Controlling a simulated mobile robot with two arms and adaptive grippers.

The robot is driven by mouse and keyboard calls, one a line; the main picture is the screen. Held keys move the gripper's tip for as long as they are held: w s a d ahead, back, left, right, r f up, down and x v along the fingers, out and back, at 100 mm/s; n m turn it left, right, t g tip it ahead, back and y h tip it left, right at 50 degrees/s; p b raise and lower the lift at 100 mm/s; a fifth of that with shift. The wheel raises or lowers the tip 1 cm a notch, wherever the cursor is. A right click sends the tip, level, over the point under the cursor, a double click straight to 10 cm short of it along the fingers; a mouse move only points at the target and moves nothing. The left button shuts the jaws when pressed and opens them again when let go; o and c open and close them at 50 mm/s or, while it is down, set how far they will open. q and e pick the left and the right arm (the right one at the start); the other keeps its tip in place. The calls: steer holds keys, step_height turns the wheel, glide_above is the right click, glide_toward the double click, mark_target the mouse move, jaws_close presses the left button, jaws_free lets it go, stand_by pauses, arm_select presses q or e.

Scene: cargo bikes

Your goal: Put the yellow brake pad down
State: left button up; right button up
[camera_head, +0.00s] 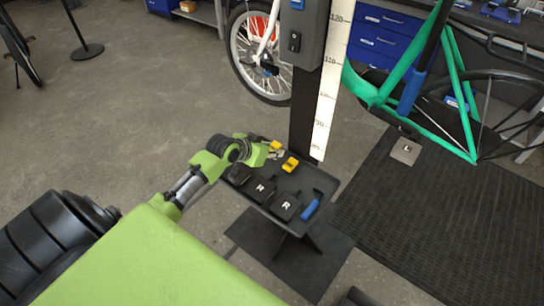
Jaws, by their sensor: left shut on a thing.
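My green left arm reaches in from the left, and its gripper (274,152) is over the far left part of a small dark tray (312,178) on a stand. The gripper is shut on a small yellow brake pad (275,145) at its fingertips. It is too small to tell whether this pad touches the tray. A second yellow piece (290,164) lies on the tray, just right of the gripper. My right gripper is not in view.
Two black blocks marked R (286,206) and a blue-handled tool (310,209) lie on the tray's near side. A grey post with a white scale (328,90) rises behind it. A green bike frame (385,92) hangs at the right.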

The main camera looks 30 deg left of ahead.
arm_select(q)
steer(key=shift+w+a+f, duration=0.1)
steer(key=shift+w+f, duration=0.1)
steer(key=shift+f, duration=1.65)
steer(key=o, duration=0.9)
steer(key=shift+f, duration=0.1)
steer(key=p+v, duration=0.1)
steer(key=v, duration=1.1)
steer(key=shift+r, duration=0.2)
